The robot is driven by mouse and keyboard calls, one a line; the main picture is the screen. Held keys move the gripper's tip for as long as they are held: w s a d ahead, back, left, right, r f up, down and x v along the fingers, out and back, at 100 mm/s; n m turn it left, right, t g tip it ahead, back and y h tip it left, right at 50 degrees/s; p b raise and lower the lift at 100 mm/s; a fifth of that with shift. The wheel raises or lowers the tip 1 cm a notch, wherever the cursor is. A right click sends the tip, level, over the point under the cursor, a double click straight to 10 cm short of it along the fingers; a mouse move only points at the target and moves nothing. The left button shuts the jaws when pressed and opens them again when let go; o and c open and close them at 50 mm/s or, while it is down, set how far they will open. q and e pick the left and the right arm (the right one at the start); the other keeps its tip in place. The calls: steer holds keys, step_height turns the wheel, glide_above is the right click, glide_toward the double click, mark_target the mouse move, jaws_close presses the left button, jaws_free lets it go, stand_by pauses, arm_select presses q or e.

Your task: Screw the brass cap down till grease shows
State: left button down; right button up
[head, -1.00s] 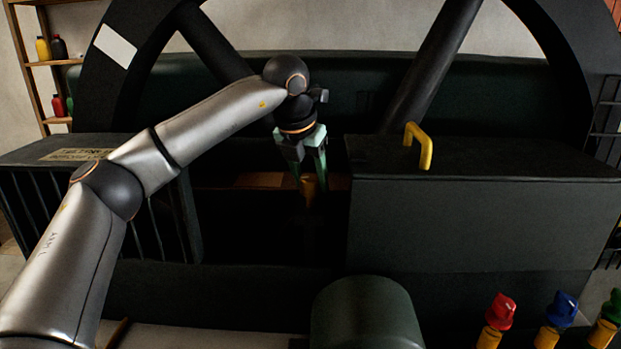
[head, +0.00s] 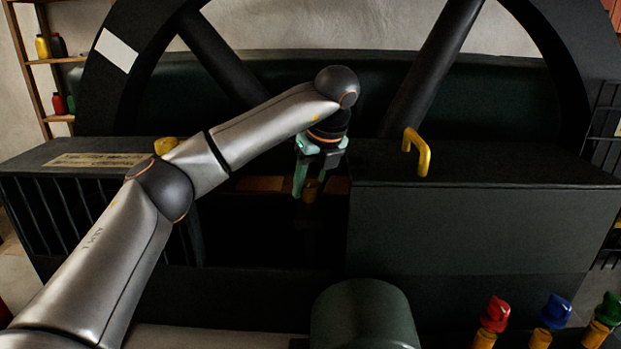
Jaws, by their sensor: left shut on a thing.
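The brass cap (head: 311,190) is a small dull-gold piece in the dark gap between two dark housings. My left gripper (head: 309,188) reaches down over it from above, with its pale green fingers shut on the cap. The fingers and shadow hide part of the cap and whatever is below it. I cannot make out any grease. My right gripper is not in view.
A dark housing with a yellow handle (head: 417,152) stands right of the gap. A barred dark housing (head: 80,160) with a label stands left. A big spoked wheel (head: 545,60) rises behind. A rounded dark green casing (head: 365,318) and red (head: 496,314), blue (head: 556,311) and green (head: 609,309) knobbed items sit in front.

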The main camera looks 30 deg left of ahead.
arm_select(q)
steer(key=shift+r+n+g+p, duration=0.2)
steer(key=shift+n+g+p, duration=0.2)
steer(key=shift+n+p, duration=0.45)
steer(key=shift+n+g+y+p, duration=0.3)
steer(key=shift+n+p, duration=0.4)
steer(key=shift+n, duration=0.35)
steer(key=shift+n+p, duration=0.4)
steer(key=shift+n+g+p, duration=0.6)
steer(key=shift+n+p, duration=0.35)
steer(key=shift+n, duration=0.05)
steer(key=shift+f+n+g+p, duration=0.15)
steer(key=shift+n+g+p, duration=0.15)
steer(key=shift+n+p, duration=0.5)
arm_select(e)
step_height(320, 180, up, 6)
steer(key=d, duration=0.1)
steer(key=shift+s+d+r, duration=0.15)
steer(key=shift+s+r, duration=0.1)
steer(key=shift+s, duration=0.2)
arm_select(q)
steer(key=shift+c, duration=1.5)
jaws_free()
